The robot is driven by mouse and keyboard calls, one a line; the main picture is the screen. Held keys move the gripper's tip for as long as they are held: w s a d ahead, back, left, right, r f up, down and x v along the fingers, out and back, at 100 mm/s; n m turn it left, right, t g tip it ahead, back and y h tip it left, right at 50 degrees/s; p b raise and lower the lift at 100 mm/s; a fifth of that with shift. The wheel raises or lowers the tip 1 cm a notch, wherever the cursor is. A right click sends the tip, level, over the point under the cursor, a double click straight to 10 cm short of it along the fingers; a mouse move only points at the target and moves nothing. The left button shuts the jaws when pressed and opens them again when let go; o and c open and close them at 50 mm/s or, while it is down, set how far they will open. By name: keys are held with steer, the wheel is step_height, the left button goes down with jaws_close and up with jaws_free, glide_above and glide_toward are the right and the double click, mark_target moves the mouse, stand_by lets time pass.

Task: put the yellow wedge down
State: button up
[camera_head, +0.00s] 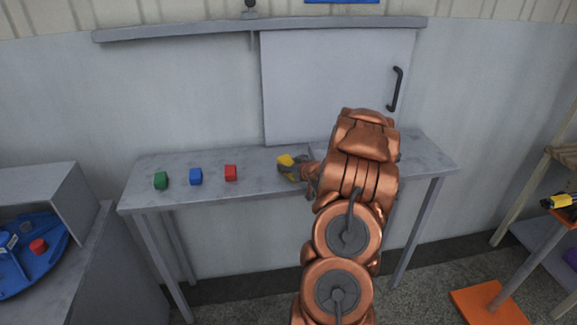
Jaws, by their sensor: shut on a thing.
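The yellow wedge (286,160) is at the fingertips of my gripper (289,167), over the middle of the grey table (262,186). My gripper is shut on the wedge and reaches in from the right, low over the tabletop. The fingers cover the wedge's lower right part. I cannot tell whether the wedge touches the table.
A grey panel with a black handle (396,89) rises behind the table. Bare tabletop lies between the red block and my gripper.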

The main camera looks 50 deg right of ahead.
steer(key=o, duration=1.2)
steer(key=shift+f, duration=0.1)
steer(key=shift+b+v, duration=1.1)
steer(key=shift+v, duration=4.95)
